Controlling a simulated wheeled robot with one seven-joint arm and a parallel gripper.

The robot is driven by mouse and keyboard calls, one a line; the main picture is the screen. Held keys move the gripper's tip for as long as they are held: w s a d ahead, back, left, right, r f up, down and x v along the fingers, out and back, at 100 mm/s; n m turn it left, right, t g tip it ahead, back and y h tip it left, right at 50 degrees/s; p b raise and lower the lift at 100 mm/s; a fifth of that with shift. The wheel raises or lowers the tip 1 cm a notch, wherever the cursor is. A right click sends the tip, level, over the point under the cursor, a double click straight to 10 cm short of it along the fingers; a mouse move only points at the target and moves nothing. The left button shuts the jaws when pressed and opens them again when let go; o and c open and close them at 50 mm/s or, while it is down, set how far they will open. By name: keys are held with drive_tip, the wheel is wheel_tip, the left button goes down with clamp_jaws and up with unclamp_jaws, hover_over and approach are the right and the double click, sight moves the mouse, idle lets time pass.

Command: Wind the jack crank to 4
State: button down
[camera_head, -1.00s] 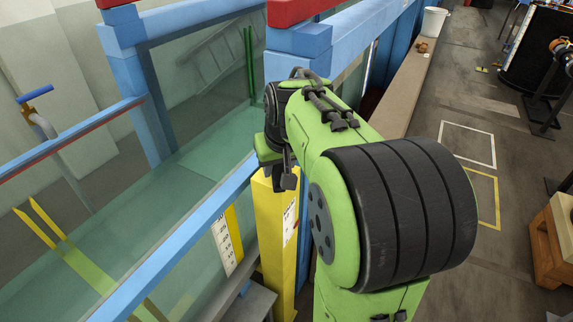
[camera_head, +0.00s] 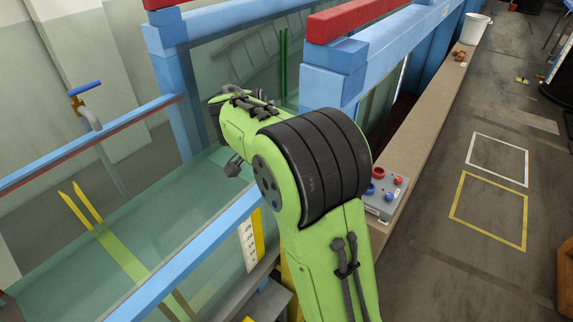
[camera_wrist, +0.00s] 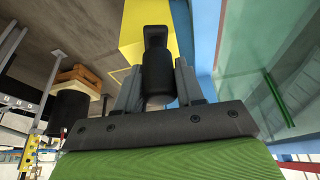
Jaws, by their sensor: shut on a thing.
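In the wrist view, the black crank handle (camera_wrist: 158,82) stands between the two grey fingers of my gripper (camera_wrist: 159,72), which is shut on it. A dark crank piece (camera_wrist: 156,38) with an opening continues past the grip. The yellow jack body (camera_wrist: 133,38) shows behind it. No crank reading is legible.
The glass flume with its blue rail (camera_head: 205,250) lies at left and below the arm. A white scale (camera_head: 248,246) is fixed to its side. A grey control box (camera_head: 380,207) with red and blue knobs sits right of my arm.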

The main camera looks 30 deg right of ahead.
drive_tip(key=shift+w+r+m+g+p, duration=0.15)
drive_tip(key=shift+w+m+g+p, duration=0.5)
drive_tip(key=shift+m, duration=0.65)
drive_tip(key=shift+w+d, duration=0.1)
drive_tip(key=shift+w, duration=0.1)
drive_tip(key=c, duration=0.8)
unclamp_jaws()
drive_tip(key=p+v, duration=0.3)
drive_tip(key=v, duration=0.4)
drive_tip(key=p+v, duration=0.4)
drive_tip(key=v, duration=0.4)
drive_tip(key=shift+s+a+r+p, duration=0.25)
drive_tip(key=shift+p, duration=0.05)
